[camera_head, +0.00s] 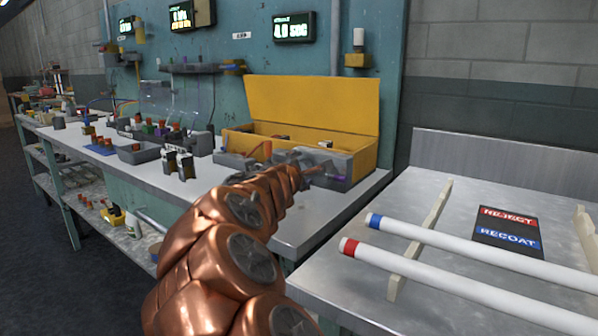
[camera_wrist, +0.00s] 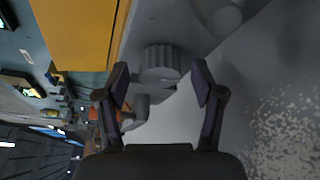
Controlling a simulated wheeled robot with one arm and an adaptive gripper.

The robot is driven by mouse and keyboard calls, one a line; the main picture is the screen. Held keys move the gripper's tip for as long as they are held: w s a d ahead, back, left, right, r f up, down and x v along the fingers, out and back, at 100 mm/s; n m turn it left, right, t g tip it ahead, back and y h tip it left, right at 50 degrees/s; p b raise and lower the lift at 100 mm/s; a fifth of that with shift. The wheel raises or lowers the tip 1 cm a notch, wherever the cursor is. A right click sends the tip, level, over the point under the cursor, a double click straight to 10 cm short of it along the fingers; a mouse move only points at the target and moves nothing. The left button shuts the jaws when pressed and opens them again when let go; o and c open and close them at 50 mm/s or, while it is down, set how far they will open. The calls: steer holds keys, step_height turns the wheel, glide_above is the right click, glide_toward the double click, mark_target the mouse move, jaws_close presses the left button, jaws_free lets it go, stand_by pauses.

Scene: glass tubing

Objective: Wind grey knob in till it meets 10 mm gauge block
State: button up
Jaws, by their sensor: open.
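The grey knob (camera_wrist: 159,62) is a ribbed grey cylinder in the upper middle of the wrist view. My gripper (camera_wrist: 161,76) is open, with one dark finger on each side of the knob's near end in the picture. I cannot tell whether either finger touches it. In the head view my gripper (camera_head: 316,170) is small, at the end of my copper arm, over a grey fixture (camera_head: 345,159) at the right end of the bench. The knob is not clear there. I cannot make out the 10 mm gauge block in either view.
An open yellow box (camera_head: 358,146) stands right behind the fixture. Several small parts and trays crowd the bench to the left. At right, a metal table (camera_head: 360,285) bears a red-ended tube (camera_head: 440,277) and a blue-ended tube (camera_head: 450,241) on pale rails.

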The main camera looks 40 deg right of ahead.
steer(key=shift+v, duration=6)
steer(key=shift+f, duration=0.1)
